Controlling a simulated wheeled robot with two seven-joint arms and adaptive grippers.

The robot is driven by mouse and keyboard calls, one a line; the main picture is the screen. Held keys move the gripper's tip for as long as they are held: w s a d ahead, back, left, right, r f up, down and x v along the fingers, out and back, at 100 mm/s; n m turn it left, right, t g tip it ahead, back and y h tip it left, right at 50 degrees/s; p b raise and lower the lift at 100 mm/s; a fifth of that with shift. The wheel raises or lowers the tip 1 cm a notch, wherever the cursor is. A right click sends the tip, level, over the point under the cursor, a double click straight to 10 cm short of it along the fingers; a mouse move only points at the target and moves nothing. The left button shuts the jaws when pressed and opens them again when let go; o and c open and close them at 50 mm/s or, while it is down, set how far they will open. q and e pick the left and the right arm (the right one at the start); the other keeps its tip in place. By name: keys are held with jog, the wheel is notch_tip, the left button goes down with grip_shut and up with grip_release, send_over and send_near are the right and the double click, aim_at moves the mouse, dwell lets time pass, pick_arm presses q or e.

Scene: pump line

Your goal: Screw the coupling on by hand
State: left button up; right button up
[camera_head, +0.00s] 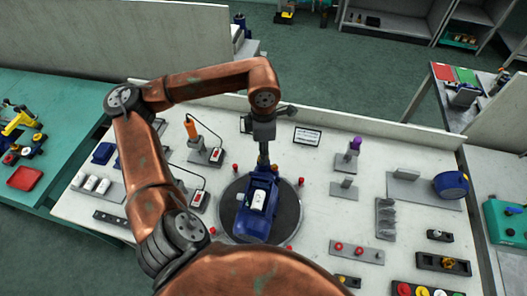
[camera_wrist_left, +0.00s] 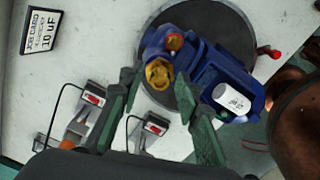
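A blue pump (camera_head: 257,212) sits on a round dark turntable (camera_head: 289,224), with a white cylinder on its side; the pump also shows in the left wrist view (camera_wrist_left: 208,62). A brass ring-shaped part (camera_wrist_left: 160,75), probably the coupling, is at one end of the pump beside an orange-red fitting (camera_wrist_left: 175,42). My left gripper (camera_head: 263,163) points down at the far end of the pump. In the left wrist view its dark green fingers (camera_wrist_left: 157,78) are apart, with the brass part between the tips and visible gaps beside it. Contact cannot be told. My right gripper is not in view.
A job card (camera_head: 307,136) stands behind the turntable. An orange-handled tool (camera_head: 191,129) and a purple-topped tool (camera_head: 355,144) stand on either side. Small red knobs (camera_head: 301,181) ring the turntable. A grey block with a brass-coloured piece (camera_head: 448,263) lies at the right.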

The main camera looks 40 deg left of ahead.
pick_arm(q)
jog(key=n, duration=0.3)
jog(key=shift+n, duration=0.3)
dwell(0.3)
grip_shut()
jog(key=shift+m, duration=1.2)
jog(key=shift+m+b, duration=0.35)
jog(key=shift+m, duration=0.25)
